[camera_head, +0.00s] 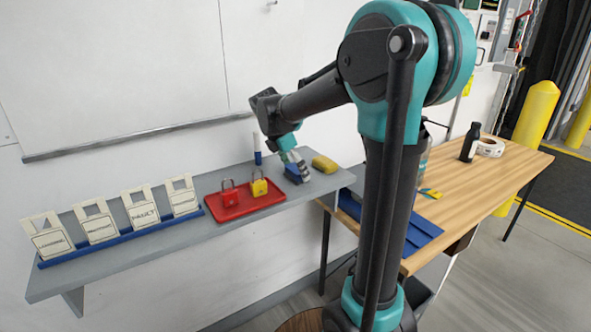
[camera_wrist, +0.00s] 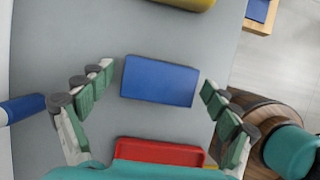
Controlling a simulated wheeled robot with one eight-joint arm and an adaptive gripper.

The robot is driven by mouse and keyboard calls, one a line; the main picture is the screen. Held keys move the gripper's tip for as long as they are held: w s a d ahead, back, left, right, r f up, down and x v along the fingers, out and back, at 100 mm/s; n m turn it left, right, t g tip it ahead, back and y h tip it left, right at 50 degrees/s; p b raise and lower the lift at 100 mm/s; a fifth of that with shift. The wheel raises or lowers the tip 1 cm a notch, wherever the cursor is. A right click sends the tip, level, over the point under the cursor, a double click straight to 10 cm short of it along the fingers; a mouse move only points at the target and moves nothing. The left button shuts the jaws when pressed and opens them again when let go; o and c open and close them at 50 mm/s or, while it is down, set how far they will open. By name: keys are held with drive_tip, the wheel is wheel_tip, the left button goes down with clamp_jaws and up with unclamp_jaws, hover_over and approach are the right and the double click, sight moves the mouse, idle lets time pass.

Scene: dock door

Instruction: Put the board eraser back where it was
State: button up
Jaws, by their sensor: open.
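The board eraser, a blue block, sits on the grey wall shelf. It is partly hidden by my gripper in the head view (camera_head: 291,174) and lies whole in the middle of the wrist view (camera_wrist: 160,82). My gripper (camera_head: 297,167) points down over it at the shelf's right part. In the wrist view my gripper (camera_wrist: 158,80) is open, with one finger on each side of the eraser and a visible gap to both sides. I cannot tell the exact height of the fingertips above the shelf.
On the shelf (camera_head: 130,245), a red tray (camera_head: 268,199) with red and yellow padlocks is left of the eraser. A yellow block (camera_head: 324,164) is to its right, and a blue-and-white marker (camera_head: 257,150) stands behind. A whiteboard (camera_head: 110,70) hangs above. A wooden table (camera_head: 470,185) is at right.

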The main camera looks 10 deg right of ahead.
drive_tip(key=v, duration=1.2)
drive_tip(key=shift+s, duration=0.1)
